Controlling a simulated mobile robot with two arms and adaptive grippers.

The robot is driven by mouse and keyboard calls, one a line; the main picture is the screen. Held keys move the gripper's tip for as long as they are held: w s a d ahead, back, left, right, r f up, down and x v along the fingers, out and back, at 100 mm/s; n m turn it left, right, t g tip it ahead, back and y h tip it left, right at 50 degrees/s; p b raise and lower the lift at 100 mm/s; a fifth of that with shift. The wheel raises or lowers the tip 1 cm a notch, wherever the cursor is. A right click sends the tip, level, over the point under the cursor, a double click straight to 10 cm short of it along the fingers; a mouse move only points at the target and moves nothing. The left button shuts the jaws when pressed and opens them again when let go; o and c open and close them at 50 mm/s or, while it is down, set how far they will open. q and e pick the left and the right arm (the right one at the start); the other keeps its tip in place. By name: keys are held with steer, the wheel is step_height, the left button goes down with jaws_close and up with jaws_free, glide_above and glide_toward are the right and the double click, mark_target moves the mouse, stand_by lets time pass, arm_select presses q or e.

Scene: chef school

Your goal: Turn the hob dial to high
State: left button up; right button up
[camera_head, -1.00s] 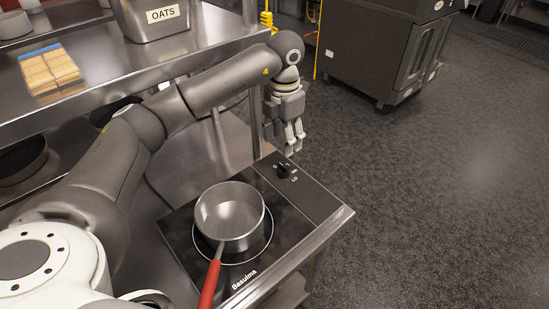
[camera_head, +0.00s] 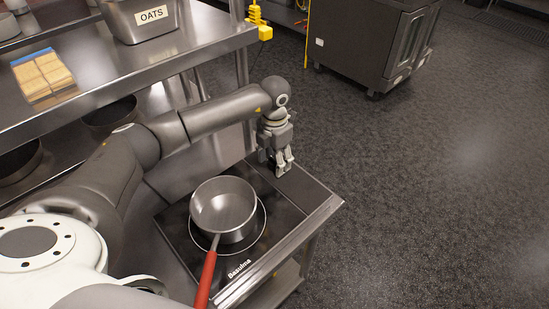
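The hob (camera_head: 172,219) is a black glass plate set in a steel counter, with the brand name on its front edge. Its dial is hidden behind the fingers of my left gripper (camera_head: 277,163), which point down at the control strip (camera_head: 309,196) at the hob's far right corner. The fingertips are at or just above the strip. I cannot tell whether they touch the dial or are closed on it. The dial's setting cannot be read. My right gripper is not in view.
A steel saucepan (camera_head: 224,208) stands on the hob ring, its red handle (camera_head: 206,279) pointing to the front. Open floor lies right.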

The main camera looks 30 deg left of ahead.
arm_select(q)
steer(key=c, duration=0.9)
steer(key=shift+w+f+m+b, duration=0.1)
steer(key=shift+m+b, duration=0.8)
steer(key=shift+b, duration=0.25)
steer(key=shift+c, duration=0.2)
steer(key=m+b, duration=0.7)
steer(key=shift+m, duration=0.3)
steer(key=shift+m+b, duration=0.55)
steer(key=shift+m, duration=0.45)
steer(key=shift+r, duration=0.2)
steer(key=shift+m, duration=0.3)
steer(key=o, duration=1.1)
steer(key=shift+c, duration=0.2)
